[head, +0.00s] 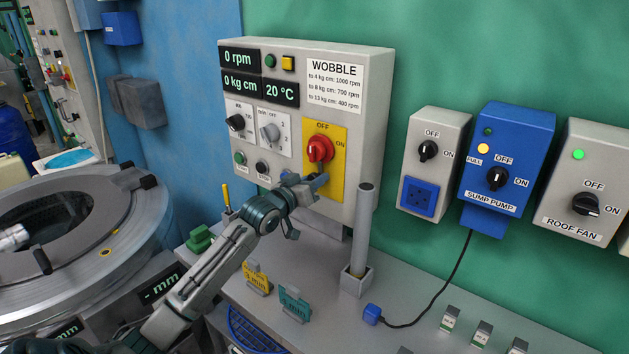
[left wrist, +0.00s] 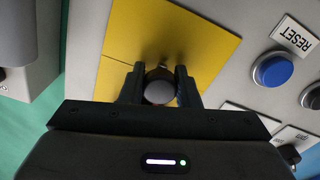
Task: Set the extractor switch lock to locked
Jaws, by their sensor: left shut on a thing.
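The extractor panel (head: 378,112) has a red rotary switch (head: 319,149) on a yellow plate (head: 338,190), its handle upright near OFF. My left gripper (head: 318,182) is at the plate's lower part, just below the red switch. In the left wrist view the gripper's fingers are shut on a small round grey knob (left wrist: 158,88) on the yellow plate (left wrist: 185,40). I take this knob to be the switch lock; whether it is locked I cannot tell. In the head view my gripper hides it. My right gripper is not in view.
A blue RESET button (left wrist: 272,69) is close beside the plate. A grey upright post (head: 362,230) stands on the bench right of my left arm. A sump pump box (head: 505,150) and a roof fan box (head: 592,170) are on the wall. A drum (head: 90,245) is at left.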

